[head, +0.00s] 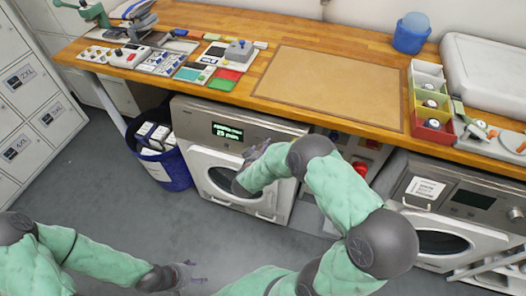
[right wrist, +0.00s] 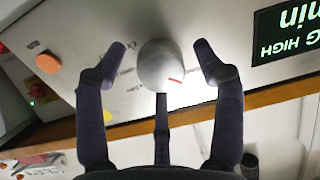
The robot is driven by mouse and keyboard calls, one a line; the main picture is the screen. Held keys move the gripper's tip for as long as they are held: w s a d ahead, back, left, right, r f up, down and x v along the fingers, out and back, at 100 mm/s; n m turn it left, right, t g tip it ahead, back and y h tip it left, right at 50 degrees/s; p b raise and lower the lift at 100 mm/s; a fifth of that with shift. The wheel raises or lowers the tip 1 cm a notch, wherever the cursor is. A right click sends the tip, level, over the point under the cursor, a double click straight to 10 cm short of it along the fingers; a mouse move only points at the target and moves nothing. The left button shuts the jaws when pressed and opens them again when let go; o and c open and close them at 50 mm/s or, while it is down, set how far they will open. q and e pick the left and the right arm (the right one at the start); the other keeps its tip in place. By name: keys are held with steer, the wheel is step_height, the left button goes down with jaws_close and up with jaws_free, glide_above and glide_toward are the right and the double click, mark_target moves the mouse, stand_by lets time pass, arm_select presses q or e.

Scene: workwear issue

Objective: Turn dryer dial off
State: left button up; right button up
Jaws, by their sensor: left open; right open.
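The dryer (head: 240,125) stands under the wooden counter, with a lit green display (head: 228,132) and its round door shut or nearly so. Its dial (right wrist: 160,68) is a rounded grey knob with a red mark, seen in the right wrist view. My right gripper (head: 257,151) is at the dryer's front panel and hides the dial in the head view. In the right wrist view its fingers (right wrist: 160,50) are open on either side of the dial, with gaps showing. My left gripper (head: 191,277) is open and empty, low above the floor.
An orange button (right wrist: 48,62) is on the panel beside the dial. A second machine (head: 455,205) with a white label stands at right. A blue bin (head: 163,172) stands left of the dryer. The counter (head: 262,62) holds several items and a brown mat (head: 330,88).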

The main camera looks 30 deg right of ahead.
steer(key=c, duration=1.1)
steer(key=shift+c, duration=0.2)
steer(key=shift+m, duration=0.3)
steer(key=shift+s+f+m+t+b, duration=0.1)
steer(key=shift+m+t+b, duration=0.3)
steer(key=shift+m, duration=1.55)
steer(key=shift+f+m+t+b, duration=0.1)
steer(key=shift+m+b, duration=0.45)
steer(key=shift+m, duration=1.4)
steer(key=o, duration=1.1)
steer(key=shift+r, duration=0.1)
